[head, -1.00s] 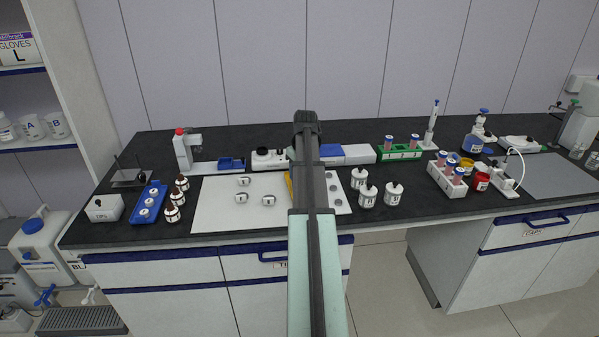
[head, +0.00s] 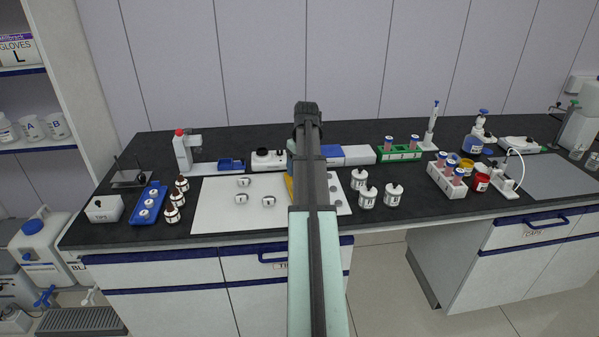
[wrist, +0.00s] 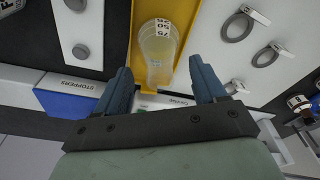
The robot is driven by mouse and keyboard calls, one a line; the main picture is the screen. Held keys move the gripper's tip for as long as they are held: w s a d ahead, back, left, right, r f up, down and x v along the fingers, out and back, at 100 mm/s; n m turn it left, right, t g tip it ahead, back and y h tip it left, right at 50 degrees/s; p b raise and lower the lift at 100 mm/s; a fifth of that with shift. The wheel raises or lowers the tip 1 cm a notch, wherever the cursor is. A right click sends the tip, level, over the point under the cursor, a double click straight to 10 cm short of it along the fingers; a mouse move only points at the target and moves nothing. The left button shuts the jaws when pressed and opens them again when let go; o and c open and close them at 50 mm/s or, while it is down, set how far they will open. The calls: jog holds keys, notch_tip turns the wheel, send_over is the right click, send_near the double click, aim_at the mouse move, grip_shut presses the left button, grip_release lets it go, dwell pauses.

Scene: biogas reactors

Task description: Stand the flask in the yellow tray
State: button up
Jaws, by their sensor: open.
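The yellow tray (wrist: 123,28) lies on the bench, and in the head view only a thin strip of it (head: 289,188) shows beside my arm. The clear flask (wrist: 158,45), with printed volume marks, appears over the tray floor in the wrist view. Its wide part is toward the top of the picture and its narrow part reaches toward my gripper. I cannot tell for sure whether it stands upright. My gripper (wrist: 158,67) is open, with one blue finger on each side of the flask's line and gaps visible on both sides. My arm hides the flask in the head view.
A blue stoppers box (wrist: 66,101) is close by. Several white bottles (head: 367,196) stand to the right, and brown bottles (head: 172,212) and a blue rack (head: 149,203) to the left.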

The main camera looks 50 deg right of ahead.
notch_tip(320, 180, up, 9)
jog(key=s, duration=0.1)
jog(key=shift+s+a, duration=0.15)
jog(key=shift+a+f, duration=0.1)
jog(key=shift+f, duration=0.05)
